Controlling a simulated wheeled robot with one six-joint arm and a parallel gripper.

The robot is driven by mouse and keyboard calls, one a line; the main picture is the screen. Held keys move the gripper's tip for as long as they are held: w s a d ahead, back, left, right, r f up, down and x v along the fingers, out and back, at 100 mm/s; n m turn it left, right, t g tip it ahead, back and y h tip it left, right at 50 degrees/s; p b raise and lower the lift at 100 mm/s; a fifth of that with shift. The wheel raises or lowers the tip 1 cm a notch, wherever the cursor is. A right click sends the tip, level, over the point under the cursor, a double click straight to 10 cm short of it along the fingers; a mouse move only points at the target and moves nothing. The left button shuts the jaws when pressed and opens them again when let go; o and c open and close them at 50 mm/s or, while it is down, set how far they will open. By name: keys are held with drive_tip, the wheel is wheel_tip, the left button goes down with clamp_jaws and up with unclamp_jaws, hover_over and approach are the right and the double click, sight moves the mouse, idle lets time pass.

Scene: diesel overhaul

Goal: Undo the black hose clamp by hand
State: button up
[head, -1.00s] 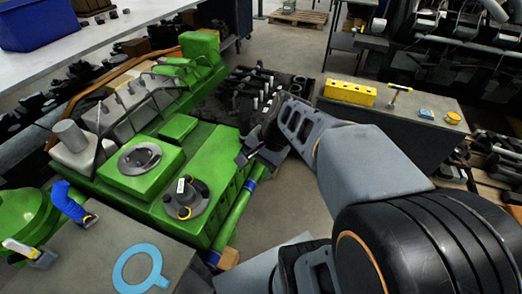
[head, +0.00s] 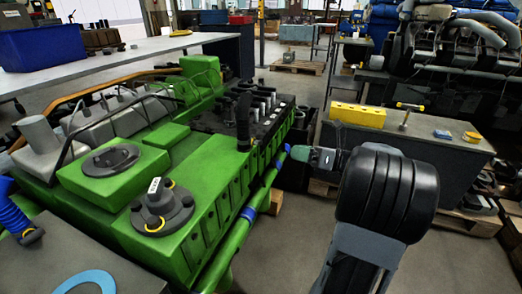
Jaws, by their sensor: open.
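The green engine (head: 200,170) fills the left and middle of the head view. A green pipe (head: 234,238) with blue bands (head: 249,213) runs along its near right side. A black upright, hose-like piece (head: 243,122) stands at the engine's right edge. I cannot make out the black hose clamp for certain. My arm rises at the right, and its large black joint hides much of what lies behind it. My gripper (head: 301,154) shows small and partly hidden at the far end of the pipe. It is open, with nothing seen in it.
A grey bench (head: 430,152) at the right holds a yellow block (head: 357,115), a yellow-ended T-shaped tool (head: 408,108) and small blue and yellow items. A blue bin (head: 42,45) stands on the white table at the upper left.

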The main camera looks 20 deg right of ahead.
sight(261, 143)
drive_tip(key=b+x, duration=0.3)
drive_tip(key=x, duration=0.9)
drive_tip(key=shift+w+a+b, duration=0.15)
drive_tip(key=shift+a+b, duration=0.05)
drive_tip(key=shift+b, duration=0.1)
drive_tip(key=c, duration=0.9)
drive_tip(key=shift+n, duration=0.3)
